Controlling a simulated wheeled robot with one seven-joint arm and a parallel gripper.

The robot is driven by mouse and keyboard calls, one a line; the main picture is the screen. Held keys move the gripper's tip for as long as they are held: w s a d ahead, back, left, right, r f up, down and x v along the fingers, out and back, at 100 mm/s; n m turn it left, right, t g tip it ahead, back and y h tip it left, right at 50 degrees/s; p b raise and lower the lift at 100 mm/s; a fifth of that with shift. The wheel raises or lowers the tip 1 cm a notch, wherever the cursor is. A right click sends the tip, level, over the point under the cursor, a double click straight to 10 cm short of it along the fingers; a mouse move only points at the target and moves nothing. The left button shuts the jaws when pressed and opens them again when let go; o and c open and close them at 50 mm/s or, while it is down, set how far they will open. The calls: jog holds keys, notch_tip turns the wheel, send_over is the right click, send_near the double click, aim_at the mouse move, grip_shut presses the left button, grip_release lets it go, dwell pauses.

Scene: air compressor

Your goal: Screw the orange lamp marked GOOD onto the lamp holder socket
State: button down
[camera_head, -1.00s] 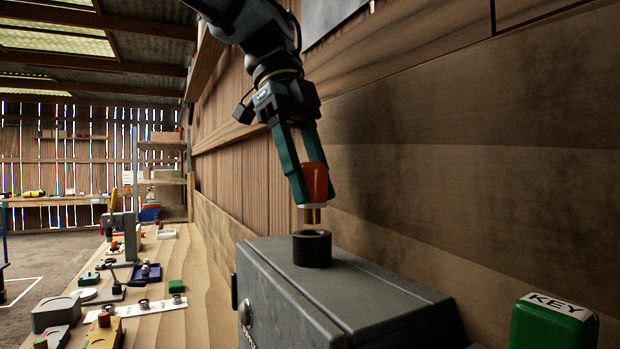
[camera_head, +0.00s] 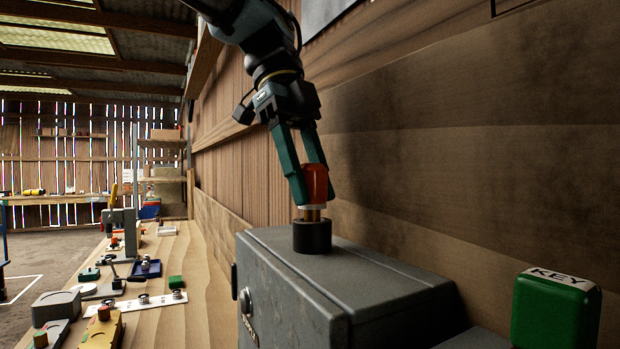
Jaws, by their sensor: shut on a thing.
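The orange lamp (camera_head: 316,182) has a white collar and a brass base below it. My gripper (camera_head: 307,182) is shut on the lamp's orange top, with one green finger at its left and the other behind it. The black lamp holder socket (camera_head: 312,237) stands on top of the grey metal box (camera_head: 365,268). The lamp is over the socket, and its brass base meets or enters the socket's top. How deep it sits is hidden. No GOOD marking can be read on the lamp.
A green block marked KEY (camera_head: 555,308) stands at the right. A wooden bench (camera_head: 190,290) at the left bears several small parts and fixtures, including a white strip (camera_head: 138,304) and a blue tray (camera_head: 146,268). The plank wall runs close behind the box.

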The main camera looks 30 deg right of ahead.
jog(key=shift+f+b, duration=0.5)
jog(key=shift+f, duration=0.2)
jog(key=shift+c, duration=0.3)
grip_release()
notch_tip(320, 180, up, 5)
jog(key=p, duration=0.4)
jog(key=shift+r, duration=0.1)
jog(key=v, duration=1)
jog(key=shift+w+r, duration=0.15)
